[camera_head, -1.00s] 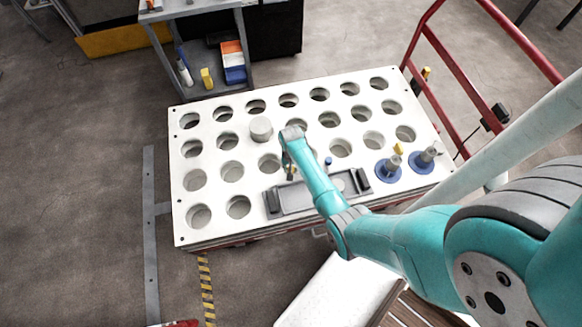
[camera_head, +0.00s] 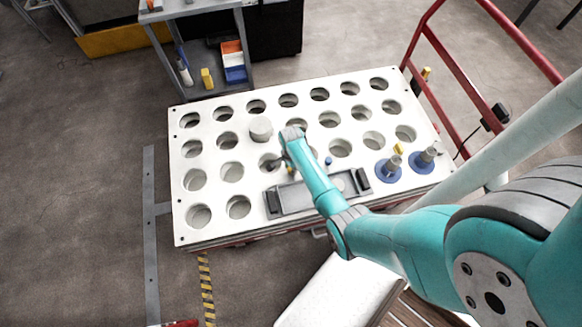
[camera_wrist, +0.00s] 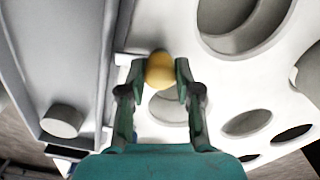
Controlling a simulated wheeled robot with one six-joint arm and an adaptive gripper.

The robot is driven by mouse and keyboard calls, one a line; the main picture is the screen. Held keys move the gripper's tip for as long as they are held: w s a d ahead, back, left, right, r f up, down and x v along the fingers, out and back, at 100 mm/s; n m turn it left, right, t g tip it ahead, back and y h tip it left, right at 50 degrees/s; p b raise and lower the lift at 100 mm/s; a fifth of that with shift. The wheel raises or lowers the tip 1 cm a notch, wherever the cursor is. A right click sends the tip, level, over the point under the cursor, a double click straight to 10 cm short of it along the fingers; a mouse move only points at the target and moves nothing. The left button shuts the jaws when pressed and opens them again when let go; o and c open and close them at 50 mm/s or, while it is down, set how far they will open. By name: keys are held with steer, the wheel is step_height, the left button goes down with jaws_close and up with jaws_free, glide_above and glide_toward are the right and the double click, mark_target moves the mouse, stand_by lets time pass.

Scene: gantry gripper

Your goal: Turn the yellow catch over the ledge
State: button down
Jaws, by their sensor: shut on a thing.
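The yellow catch (camera_wrist: 160,70) shows in the wrist view as a rounded yellow knob. My gripper (camera_wrist: 160,82) is shut on it, with one finger on each side. In the head view a small yellow spot (camera_head: 290,171) shows below the end of my arm, by the far edge of the grey tray fixture (camera_head: 300,199). In the wrist view the tray's grey side wall (camera_wrist: 88,60) runs just left of the fingers. I cannot tell for sure which edge is the ledge, or how the catch lies against it, as my fingers hide its lower part.
The white plate (camera_head: 205,160) has rows of round holes. A grey cylinder (camera_head: 261,129) stands left of my arm, and two blue-based posts (camera_head: 388,170) (camera_head: 424,160) stand at the right. A red rail (camera_head: 455,65) rises at the right edge.

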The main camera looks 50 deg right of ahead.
steer(key=shift+m, duration=1.1)
steer(key=c, duration=0.8)
jaws_free()
step_height(320, 180, up, 12)
